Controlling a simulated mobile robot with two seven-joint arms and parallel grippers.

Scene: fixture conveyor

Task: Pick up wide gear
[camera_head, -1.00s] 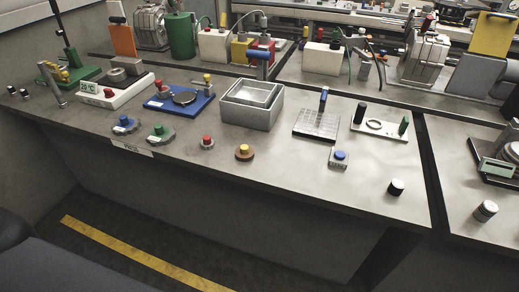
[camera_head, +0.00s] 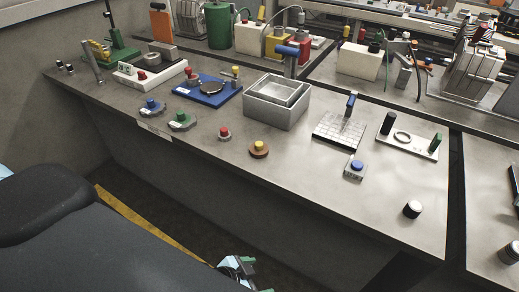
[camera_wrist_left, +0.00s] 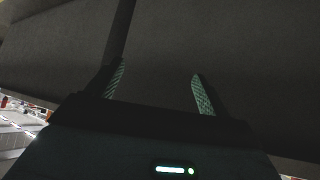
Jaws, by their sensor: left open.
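Several small round pieces with knobs stand in a row along the bench's front: a grey one with a blue knob (camera_head: 150,109), a grey one with a green knob (camera_head: 181,121), a small one with a red knob (camera_head: 224,134) and a brown disc with a yellow knob (camera_head: 258,148). I cannot tell which is the wide gear; the green-knobbed one is among the broadest. My left gripper (camera_head: 242,268) is low at the bottom edge, in front of the bench and away from the pieces. In the wrist view it is open and empty (camera_wrist_left: 158,75). My right gripper is not seen.
A grey open bin (camera_head: 272,115) stands behind the row. A blue fixture (camera_head: 215,100), a gridded plate (camera_head: 335,132), a blue-button box (camera_head: 355,169) and a black-topped cylinder (camera_head: 412,209) are on the bench (camera_head: 310,195). Its front right is mostly clear.

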